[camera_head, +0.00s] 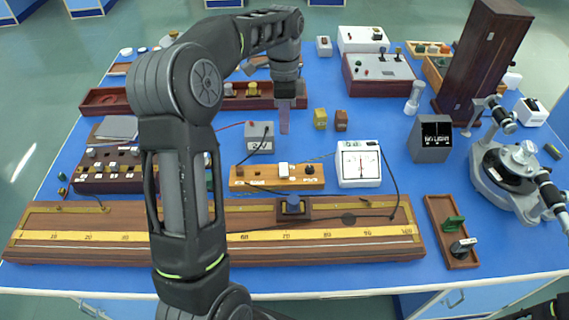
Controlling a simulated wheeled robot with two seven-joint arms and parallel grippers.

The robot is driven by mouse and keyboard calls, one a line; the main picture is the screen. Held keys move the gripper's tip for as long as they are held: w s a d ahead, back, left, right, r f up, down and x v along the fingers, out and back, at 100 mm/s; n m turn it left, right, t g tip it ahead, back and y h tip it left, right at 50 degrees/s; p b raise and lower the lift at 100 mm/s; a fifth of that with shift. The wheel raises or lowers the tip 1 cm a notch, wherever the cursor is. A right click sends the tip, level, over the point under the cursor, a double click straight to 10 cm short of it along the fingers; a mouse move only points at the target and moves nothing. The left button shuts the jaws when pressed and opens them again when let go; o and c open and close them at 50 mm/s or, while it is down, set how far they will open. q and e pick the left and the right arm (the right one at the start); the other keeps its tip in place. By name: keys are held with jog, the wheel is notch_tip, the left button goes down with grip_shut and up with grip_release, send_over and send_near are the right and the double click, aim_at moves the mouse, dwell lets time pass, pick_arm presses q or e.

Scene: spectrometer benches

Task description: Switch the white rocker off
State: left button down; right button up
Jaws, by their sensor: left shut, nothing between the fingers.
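The white rocker (283,169) sits on a narrow wooden board (250,184) in the middle of the bench, between small dark parts on the same board. Its exact tilt is too small to tell. My left arm comes in across the left middle of the view and bends over to the right. My left gripper (284,122) points down, shut and empty, behind the rocker in the picture and apart from it. My right gripper does not show.
A grey power box (259,138) stands behind the board, and a white dial meter (359,163) stands to its right. A long wooden metre bridge (330,245) lies in front. Dark wires loop around the board. A spectrometer (515,172) stands at the right.

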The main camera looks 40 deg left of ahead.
aim_at(284, 172)
pick_arm(q)
jog(key=f, duration=0.4)
jog(key=s+f+p, duration=0.1)
jog(key=f, duration=0.4)
jog(key=d+f, duration=0.1)
jog(key=f, duration=0.3)
jog(key=shift+s+d+f+p, duration=0.1)
jog(key=shift+s+f+p, duration=0.15)
jog(key=shift+p, duration=0.1)
